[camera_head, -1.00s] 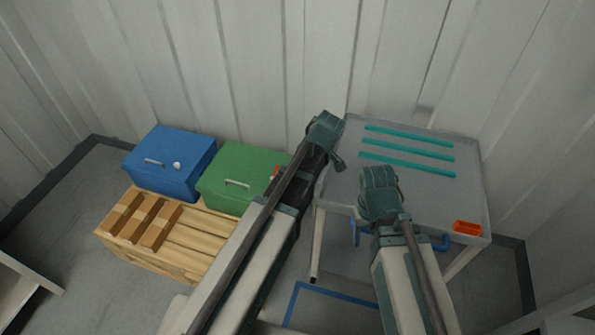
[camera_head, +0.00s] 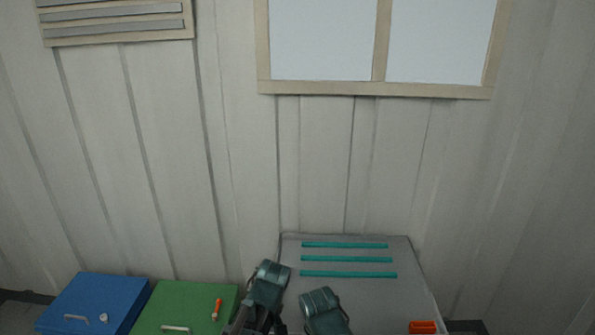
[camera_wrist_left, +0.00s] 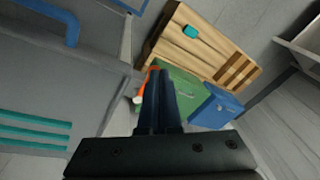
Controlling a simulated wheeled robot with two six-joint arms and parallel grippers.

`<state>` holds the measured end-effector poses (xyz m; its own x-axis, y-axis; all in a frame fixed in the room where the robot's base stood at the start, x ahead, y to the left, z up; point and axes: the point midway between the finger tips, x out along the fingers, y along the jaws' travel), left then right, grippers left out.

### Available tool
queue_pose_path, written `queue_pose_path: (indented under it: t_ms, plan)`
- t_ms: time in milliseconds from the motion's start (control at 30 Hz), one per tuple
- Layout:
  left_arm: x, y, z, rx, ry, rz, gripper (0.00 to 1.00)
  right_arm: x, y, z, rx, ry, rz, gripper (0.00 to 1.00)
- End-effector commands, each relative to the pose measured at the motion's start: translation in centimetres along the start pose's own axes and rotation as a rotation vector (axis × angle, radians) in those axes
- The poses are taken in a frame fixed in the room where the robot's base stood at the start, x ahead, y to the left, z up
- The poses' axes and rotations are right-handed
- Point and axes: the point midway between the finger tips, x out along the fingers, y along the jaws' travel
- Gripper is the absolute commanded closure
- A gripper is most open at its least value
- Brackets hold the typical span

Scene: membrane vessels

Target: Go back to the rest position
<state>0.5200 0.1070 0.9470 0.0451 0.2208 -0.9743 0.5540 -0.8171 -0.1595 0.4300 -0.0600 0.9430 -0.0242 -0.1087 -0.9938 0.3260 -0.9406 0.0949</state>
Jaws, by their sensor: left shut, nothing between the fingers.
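My left gripper (camera_wrist_left: 160,98) shows in the left wrist view with its black fingers shut together and nothing between them. It hangs in the air, over the green box in that picture. In the head view, the teal end joint of my left arm (camera_head: 268,285) is at the bottom middle. The teal end joint of my right arm (camera_head: 322,308) is just right of it, in front of the grey table. My right gripper's fingers do not show in either view.
The grey table (camera_head: 400,300) holds several teal strips (camera_head: 345,259) and an orange tray (camera_head: 423,327). Left of it stand a green box (camera_head: 190,305) with an orange-handled tool (camera_head: 217,309) on it and a blue box (camera_head: 95,300). A wooden pallet (camera_wrist_left: 190,47) shows in the wrist view.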

Motion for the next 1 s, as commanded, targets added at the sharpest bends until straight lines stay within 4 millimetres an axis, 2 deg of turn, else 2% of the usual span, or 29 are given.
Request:
queue_pose_path:
  t_ms: [33, 200, 400, 567, 1000]
  plan:
    - [-0.2, -0.5, 2.1, 0.137, -0.016, 0.012, 1.00, 0.0, 0.0, 0.0, 0.000, 0.000, 0.000, 0.43]
    - [-0.6, -0.8, 6.7, 0.557, -0.060, 0.057, 1.00, 0.0, 0.0, 0.0, 0.000, 0.000, 0.000, 0.43]
    - [-1.0, -1.1, 9.6, 0.847, -0.083, 0.098, 1.00, 0.0, 0.0, 0.0, 0.000, 0.000, 0.000, 0.43]
    - [-1.0, -1.1, 10.2, 0.918, -0.087, 0.108, 1.00, 0.0, 0.0, 0.0, 0.000, 0.000, 0.000, 0.43]
    - [-1.0, -1.1, 10.1, 0.921, -0.087, 0.108, 1.00, 0.0, 0.0, 0.0, 0.000, 0.000, 0.000, 0.43]
